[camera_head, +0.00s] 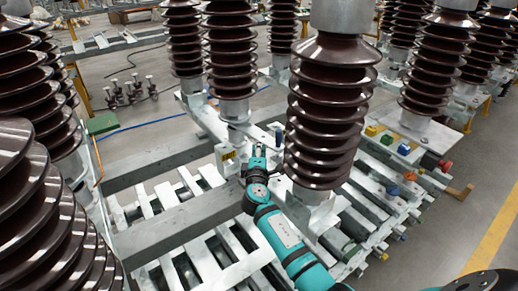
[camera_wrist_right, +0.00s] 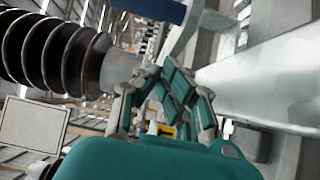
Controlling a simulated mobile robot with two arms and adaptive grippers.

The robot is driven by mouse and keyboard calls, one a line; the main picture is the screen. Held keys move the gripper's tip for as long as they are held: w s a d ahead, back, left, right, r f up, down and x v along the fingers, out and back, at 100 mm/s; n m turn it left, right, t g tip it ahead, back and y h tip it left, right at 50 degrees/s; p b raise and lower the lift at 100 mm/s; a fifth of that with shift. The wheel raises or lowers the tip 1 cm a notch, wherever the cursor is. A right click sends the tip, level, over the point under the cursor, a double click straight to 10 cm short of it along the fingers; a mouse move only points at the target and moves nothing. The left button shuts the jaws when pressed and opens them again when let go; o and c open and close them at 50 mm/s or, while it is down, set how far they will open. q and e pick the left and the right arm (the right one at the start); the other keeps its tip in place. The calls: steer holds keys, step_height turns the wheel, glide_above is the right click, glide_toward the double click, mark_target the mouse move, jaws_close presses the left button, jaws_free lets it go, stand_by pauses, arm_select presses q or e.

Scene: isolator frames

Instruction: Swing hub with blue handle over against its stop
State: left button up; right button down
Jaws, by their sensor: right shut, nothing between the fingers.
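A small dark-blue upright piece (camera_head: 279,138), which looks like the blue handle, stands just right of my right gripper (camera_head: 257,158) in the head view. A blue bar (camera_wrist_right: 155,9) crosses the top of the right wrist view, beyond the fingers and apart from them. The hub itself and its stop cannot be made out clearly. My right gripper, also in the wrist view (camera_wrist_right: 168,98), is shut and empty among the frame beams, between two brown ribbed insulators. Whether it touches the handle cannot be told. My left gripper is not in view.
A large brown insulator (camera_head: 323,110) stands close right of my right arm, another (camera_head: 231,55) behind the gripper. Grey slatted beams (camera_head: 190,212) lie below. Open floor (camera_head: 480,190) shows at right.

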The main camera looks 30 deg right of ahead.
mark_target(274, 143)
steer(key=d, duration=0.4)
steer(key=d+b, duration=0.1)
steer(key=shift+w+d, duration=0.3)
steer(key=shift+d, duration=0.1)
